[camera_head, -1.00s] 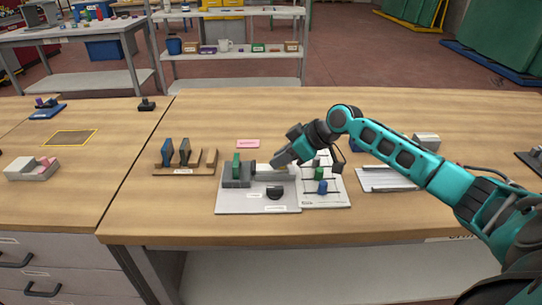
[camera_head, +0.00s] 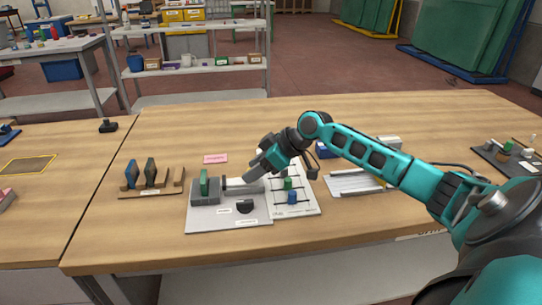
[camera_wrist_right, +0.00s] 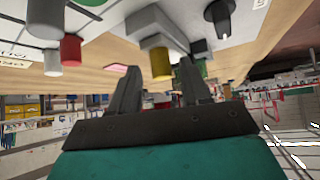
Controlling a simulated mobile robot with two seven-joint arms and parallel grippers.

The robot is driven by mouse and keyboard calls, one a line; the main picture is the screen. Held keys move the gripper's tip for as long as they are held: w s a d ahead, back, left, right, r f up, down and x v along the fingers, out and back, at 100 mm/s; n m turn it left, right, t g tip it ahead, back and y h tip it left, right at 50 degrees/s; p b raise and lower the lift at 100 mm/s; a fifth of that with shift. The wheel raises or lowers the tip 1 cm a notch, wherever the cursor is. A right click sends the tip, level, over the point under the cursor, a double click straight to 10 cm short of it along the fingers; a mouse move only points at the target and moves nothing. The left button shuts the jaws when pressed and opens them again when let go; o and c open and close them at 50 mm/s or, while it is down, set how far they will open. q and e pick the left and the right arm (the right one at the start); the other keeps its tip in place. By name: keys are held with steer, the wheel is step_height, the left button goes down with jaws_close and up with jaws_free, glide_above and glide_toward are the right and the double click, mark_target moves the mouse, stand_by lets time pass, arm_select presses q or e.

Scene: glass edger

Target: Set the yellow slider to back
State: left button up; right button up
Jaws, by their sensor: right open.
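A yellow cylindrical knob (camera_wrist_right: 161,62), which I take for the yellow slider, shows between and beyond the fingers in the right wrist view, by a grey block (camera_wrist_right: 150,24). In the head view I cannot make it out; my right gripper (camera_head: 252,178) covers that area. This gripper is open and points down-left over the panel with the grey block, green handle (camera_head: 204,183) and black knob (camera_head: 245,206). It also shows open in the wrist view (camera_wrist_right: 157,72), with no clear contact. My left gripper is out of view.
A white panel with a green knob (camera_head: 288,183) and a blue knob (camera_head: 292,197) adjoins on the right. A wooden rack (camera_head: 152,192) stands left, a pink note (camera_head: 215,158) behind. A railed plate (camera_head: 350,183) lies under my arm. The wooden bench (camera_head: 150,235) is clear in front.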

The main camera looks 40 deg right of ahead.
steer(key=v, duration=1.2)
steer(key=shift+f, duration=0.1)
